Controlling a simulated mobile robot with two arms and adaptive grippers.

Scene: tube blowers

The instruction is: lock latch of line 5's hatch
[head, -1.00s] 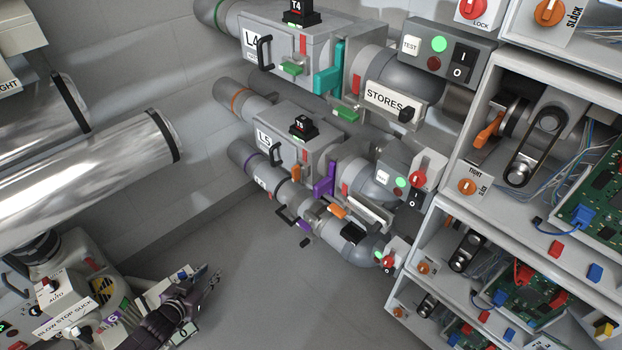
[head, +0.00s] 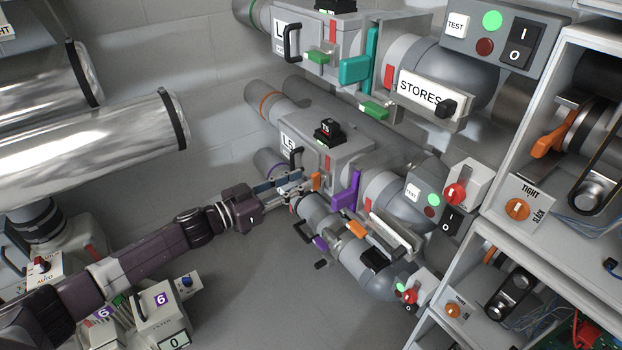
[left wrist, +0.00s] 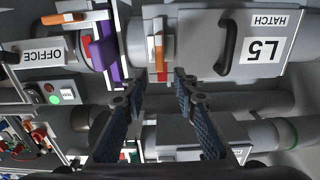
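Line 5's hatch box (head: 348,147) is grey, with an L5 label (head: 288,144) and a black handle (head: 295,158). The label is upside down in the left wrist view (left wrist: 265,46). The orange latch (head: 316,182) is low on the box's front; in the left wrist view the latch (left wrist: 158,48) lies just beyond my fingertips. My left gripper (head: 303,184) is at the latch, its fingers (left wrist: 160,75) apart with nothing held between them. Whether they touch the latch I cannot tell. The fingers partly hide the box's lower front. My right gripper is out of view.
A purple lever (head: 346,191) stands just right of the latch. Line 4's box with its teal lever (head: 357,68) is above. A lower line with an orange lever (head: 357,229) is below. A control panel (head: 430,203) and shelving stand to the right.

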